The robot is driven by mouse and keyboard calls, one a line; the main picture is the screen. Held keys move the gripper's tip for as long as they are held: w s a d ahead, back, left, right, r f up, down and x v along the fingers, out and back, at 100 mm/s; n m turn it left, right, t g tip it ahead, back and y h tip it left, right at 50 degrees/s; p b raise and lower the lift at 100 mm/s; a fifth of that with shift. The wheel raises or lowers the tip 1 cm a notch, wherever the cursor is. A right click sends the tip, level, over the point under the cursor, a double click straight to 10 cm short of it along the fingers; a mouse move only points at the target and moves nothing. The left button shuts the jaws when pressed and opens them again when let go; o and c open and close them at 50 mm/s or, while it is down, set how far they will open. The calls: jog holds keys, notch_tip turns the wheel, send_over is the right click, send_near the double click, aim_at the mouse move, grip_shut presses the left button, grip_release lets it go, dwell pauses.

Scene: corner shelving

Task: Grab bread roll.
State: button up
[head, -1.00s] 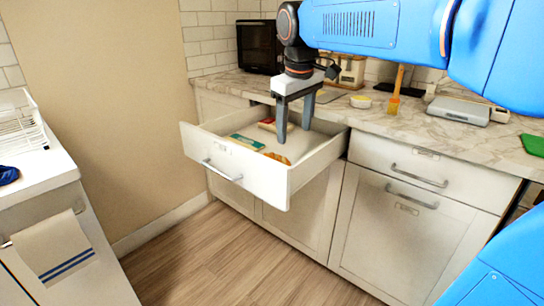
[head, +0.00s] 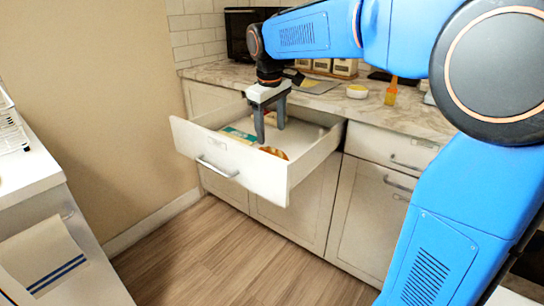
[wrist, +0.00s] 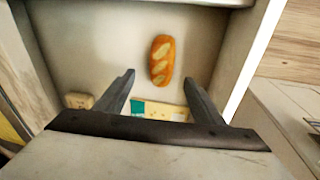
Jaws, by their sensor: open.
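The bread roll (wrist: 162,60) is golden brown with pale slashes and lies on the bottom of the open drawer (wrist: 95,42). In the head view the roll (head: 274,152) shows behind the drawer's front panel (head: 225,166), which hides part of it. My gripper (wrist: 157,85) is open and empty, its two fingers pointing down into the drawer. In the wrist view the roll lies beyond the fingertips, roughly between their lines, and not touching them. In the head view my gripper (head: 270,138) is just above and behind the roll.
A green and yellow packet (wrist: 160,109) lies in the drawer near my fingers, with a small tan item (wrist: 78,101) to its left. The marble counter (head: 325,98) holds an orange bottle (head: 391,92) and a small bowl (head: 357,91).

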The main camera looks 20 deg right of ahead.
aim_at(272, 150)
jog(key=shift+w+d+f, duration=0.1)
jog(key=shift+w+f, duration=0.05)
jog(key=shift+f, duration=1.2)
jog(key=shift+w+d+f, duration=0.1)
jog(key=shift+w+f, duration=0.05)
jog(key=shift+f, duration=1.15)
jog(key=shift+w+f, duration=0.15)
jog(key=shift+f, duration=1.2)
jog(key=c, duration=1.1)
